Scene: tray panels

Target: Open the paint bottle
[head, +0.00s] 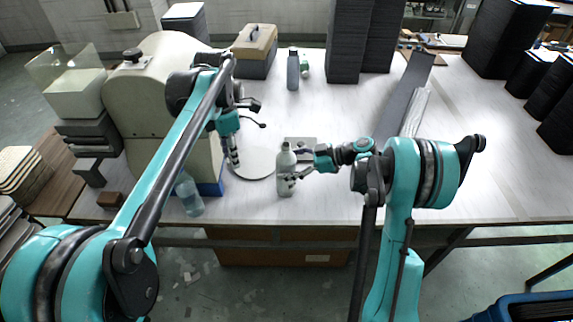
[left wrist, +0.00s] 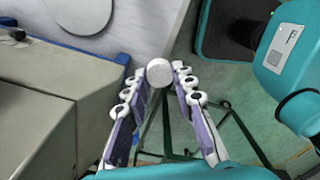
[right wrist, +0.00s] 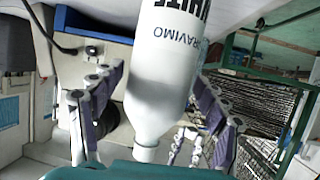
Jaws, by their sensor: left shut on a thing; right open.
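The white paint bottle (head: 286,183) stands upright near the table's front edge in the head view. In the right wrist view the bottle (right wrist: 165,70) appears upside down, its narrow neck toward the bottom, with no wide cap visible on it. My right gripper (head: 291,178) is open, its fingers on either side of the bottle. My left gripper (head: 233,160) is left of the bottle and points down, apart from it. In the left wrist view its fingertips are shut on a round white cap (left wrist: 160,72). The cap is too small to make out in the head view.
A beige machine (head: 145,95) stands at the left, with a pale round disc (head: 252,162) beside it. A translucent bottle (head: 188,195) stands at the front left. A grey bottle (head: 293,70), a toolbox (head: 255,45) and black stacks (head: 362,40) are behind.

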